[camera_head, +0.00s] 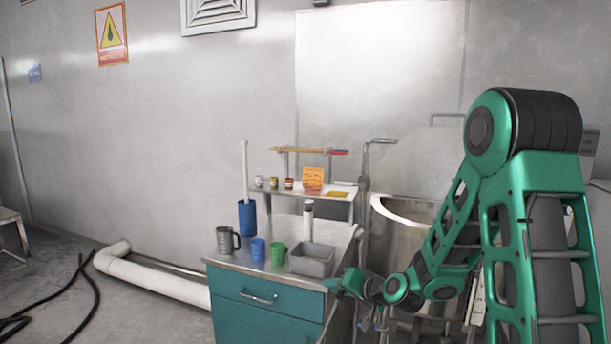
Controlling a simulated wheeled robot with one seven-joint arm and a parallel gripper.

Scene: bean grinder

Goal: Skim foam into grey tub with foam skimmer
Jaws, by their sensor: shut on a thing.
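The grey tub (312,262) stands at the right end of the steel counter and looks empty from here. My gripper (338,284) is low at the counter's right front corner, just right of and below the tub. It is shut on a thin pale rod-like thing (329,316) that slants down in front of the cabinet. Its far end is out of sight, and I cannot tell for sure that it is the foam skimmer. A large steel vessel (386,237) stands right of the counter, partly hidden by my arm. I cannot make out foam inside it.
A grey mug (224,240), a blue cup (258,249) and a green cup (278,254) stand left of the tub. A tall blue holder (247,218) with a white rod stands behind them. A raised shelf (330,191) carries small jars (274,183) and an orange block (313,179).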

